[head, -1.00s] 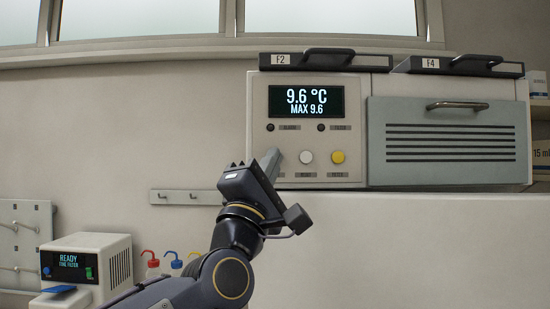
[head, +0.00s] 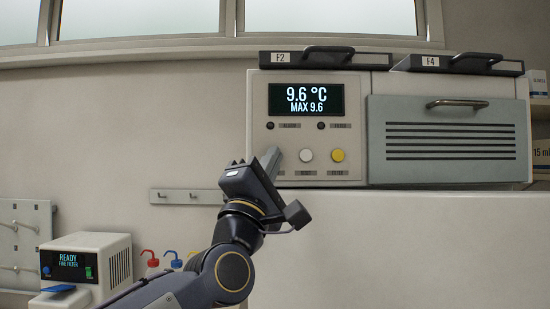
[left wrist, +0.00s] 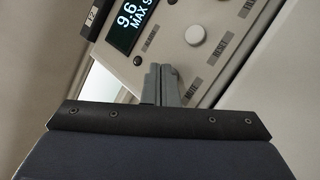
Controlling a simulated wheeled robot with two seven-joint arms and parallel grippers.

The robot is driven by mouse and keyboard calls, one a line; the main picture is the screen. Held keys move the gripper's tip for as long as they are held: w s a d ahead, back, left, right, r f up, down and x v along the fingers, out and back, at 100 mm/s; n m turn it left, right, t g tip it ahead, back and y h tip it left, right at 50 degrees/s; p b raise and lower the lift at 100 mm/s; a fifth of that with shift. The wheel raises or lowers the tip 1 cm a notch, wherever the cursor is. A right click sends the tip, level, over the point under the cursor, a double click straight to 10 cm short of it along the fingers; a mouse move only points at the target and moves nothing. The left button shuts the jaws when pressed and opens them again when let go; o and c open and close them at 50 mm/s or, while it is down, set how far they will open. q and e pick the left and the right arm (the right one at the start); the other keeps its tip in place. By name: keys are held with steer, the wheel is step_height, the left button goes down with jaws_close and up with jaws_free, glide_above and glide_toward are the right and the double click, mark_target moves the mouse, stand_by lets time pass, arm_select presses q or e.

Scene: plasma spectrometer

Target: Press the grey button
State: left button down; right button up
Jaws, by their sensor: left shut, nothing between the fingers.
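The instrument panel (head: 350,172) has a white button (head: 307,155) and a yellow button (head: 338,156) in its lower row. The white one also shows in the left wrist view (left wrist: 195,34) beside a RESET label. My left gripper (head: 273,156) is shut and empty, its fingertips at the left end of that row. In the left wrist view the shut fingers (left wrist: 160,70) cover the spot above the MUTE label. A grey rounded edge (left wrist: 176,73) peeks out beside the fingertips, perhaps the grey button. Whether the tips touch it I cannot tell. My right gripper is out of view.
The display (head: 306,100) reads 9.6 °C. A vented grey drawer (head: 447,145) with a handle is to the right. Dark handled lids (head: 320,58) top the instrument. A small READY device (head: 100,265) stands lower left, near several wash bottles.

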arm_select(q)
steer(key=shift+w, duration=0.35)
stand_by(0.7)
steer(key=shift+s, duration=0.15)
stand_by(0.3)
steer(key=shift+s+b, duration=0.45)
steer(key=shift+s, duration=0.2)
steer(key=s, duration=0.5)
steer(key=shift+b, duration=0.35)
stand_by(0.4)
